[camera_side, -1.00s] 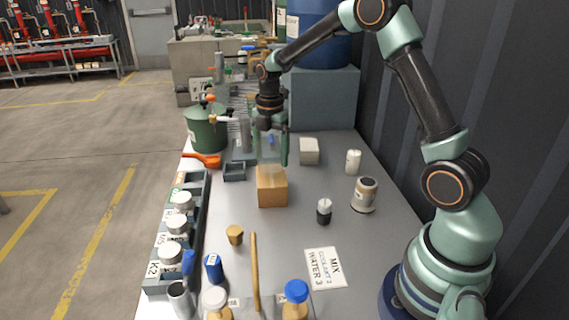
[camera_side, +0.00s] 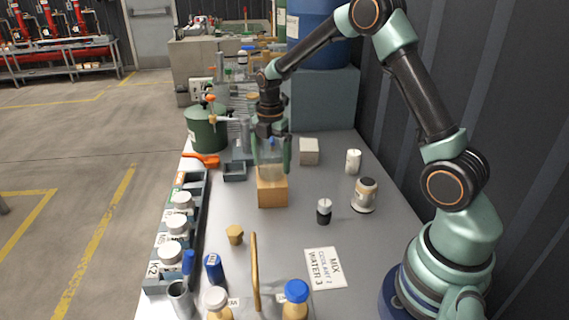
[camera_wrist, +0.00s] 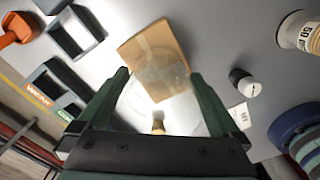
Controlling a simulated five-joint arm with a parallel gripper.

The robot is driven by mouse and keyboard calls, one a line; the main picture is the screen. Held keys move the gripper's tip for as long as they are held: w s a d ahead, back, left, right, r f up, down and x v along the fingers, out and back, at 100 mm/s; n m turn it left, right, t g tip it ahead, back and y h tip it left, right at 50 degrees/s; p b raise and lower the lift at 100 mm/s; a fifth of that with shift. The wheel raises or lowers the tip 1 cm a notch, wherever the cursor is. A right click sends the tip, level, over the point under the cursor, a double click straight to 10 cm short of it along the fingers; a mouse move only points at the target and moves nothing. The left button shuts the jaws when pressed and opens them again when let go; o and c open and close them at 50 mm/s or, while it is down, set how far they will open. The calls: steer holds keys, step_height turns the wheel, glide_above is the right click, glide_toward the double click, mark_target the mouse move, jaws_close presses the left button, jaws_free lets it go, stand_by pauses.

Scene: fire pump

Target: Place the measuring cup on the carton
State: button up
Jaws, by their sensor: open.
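The carton (camera_side: 272,193) is a small tan box standing on the grey bench; it also shows in the wrist view (camera_wrist: 150,44). The measuring cup (camera_side: 270,158) is clear and hard to make out. It stands upright over the carton's top, seemingly resting on it, though its base edge is faint. In the wrist view the cup (camera_wrist: 164,76) is a see-through shape overlapping the carton. My gripper (camera_side: 272,168) is open, with its green fingers (camera_wrist: 159,76) on either side of the cup. I cannot tell whether the fingers touch it.
A white block (camera_side: 309,152) sits just behind right of the carton. A dark bottle with white cap (camera_side: 324,211), a labelled jar (camera_side: 364,195) and a white cylinder (camera_side: 353,161) stand to the right. A cork-coloured stopper (camera_side: 235,235) is in front. A bottle rack (camera_side: 178,230) lines the left.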

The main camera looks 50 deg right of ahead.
step_height(320, 180, up, 12)
steer(key=s+a+r+m+t, duration=0.2)
steer(key=s+a+m, duration=0.3)
steer(key=s+m, duration=0.3)
steer(key=s+a+r+m+t, duration=0.2)
steer(key=s+a+m+t, duration=0.1)
steer(key=s+m, duration=0.6)
steer(key=a+m, duration=0.1)
steer(key=m, duration=0.1)
steer(key=shift+a+m+t, duration=0.3)
steer(key=shift+a+m, duration=0.1)
